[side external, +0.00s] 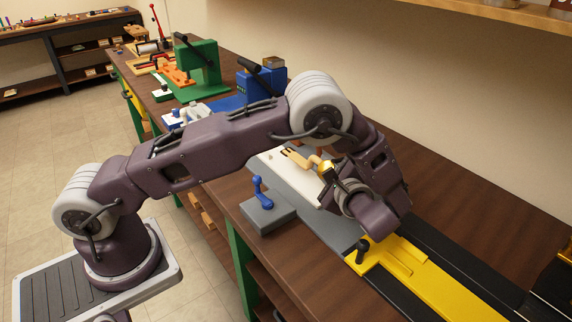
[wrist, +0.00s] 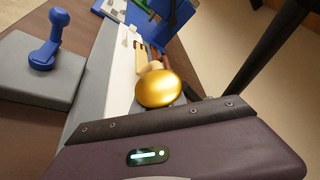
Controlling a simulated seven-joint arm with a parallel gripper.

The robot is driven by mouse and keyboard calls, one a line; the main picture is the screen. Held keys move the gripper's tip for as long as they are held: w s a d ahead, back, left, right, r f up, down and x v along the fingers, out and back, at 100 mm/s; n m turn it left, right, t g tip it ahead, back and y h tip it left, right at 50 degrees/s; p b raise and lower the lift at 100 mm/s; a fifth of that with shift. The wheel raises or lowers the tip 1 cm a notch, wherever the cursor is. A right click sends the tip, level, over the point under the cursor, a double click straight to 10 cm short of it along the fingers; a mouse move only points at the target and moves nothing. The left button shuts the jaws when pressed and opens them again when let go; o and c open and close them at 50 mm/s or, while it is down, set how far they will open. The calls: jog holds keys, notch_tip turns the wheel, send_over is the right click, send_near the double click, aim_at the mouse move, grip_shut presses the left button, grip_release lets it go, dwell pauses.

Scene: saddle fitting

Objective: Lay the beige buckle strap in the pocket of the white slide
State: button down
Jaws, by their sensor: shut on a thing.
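The beige buckle strap (side external: 296,157) has a forked flat end pointing left and a rounded end by my gripper (side external: 327,170). My gripper is shut on the strap's rounded end, with a gold rounded part showing at the grip. The white slide (side external: 274,166) lies below the strap on a long grey base. In the wrist view the strap (wrist: 141,57) extends beyond the gold part at my gripper (wrist: 160,90), over the white slide (wrist: 121,78). The slide's pocket is not clearly visible, and I cannot tell whether the strap touches the slide.
A blue lever on a grey block (side external: 267,214) stands front left of the slide. A yellow slide with a black knob (side external: 398,262) lies at right. Blue (side external: 262,86) and green (side external: 200,65) machines stand farther back. Bare brown bench (side external: 440,190) shows along the wall.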

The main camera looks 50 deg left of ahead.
aim_at(291, 155)
jog(key=d, duration=0.3)
jog(key=shift+w+f, duration=0.1)
jog(key=shift+f, duration=0.2)
jog(key=a, duration=1.6)
jog(key=shift+a, duration=0.35)
jog(key=f, duration=0.3)
jog(key=shift+a+f, duration=0.3)
jog(key=shift+a, duration=0.1)
jog(key=c, duration=1.3)
grip_release()
jog(key=shift+c, duration=0.2)
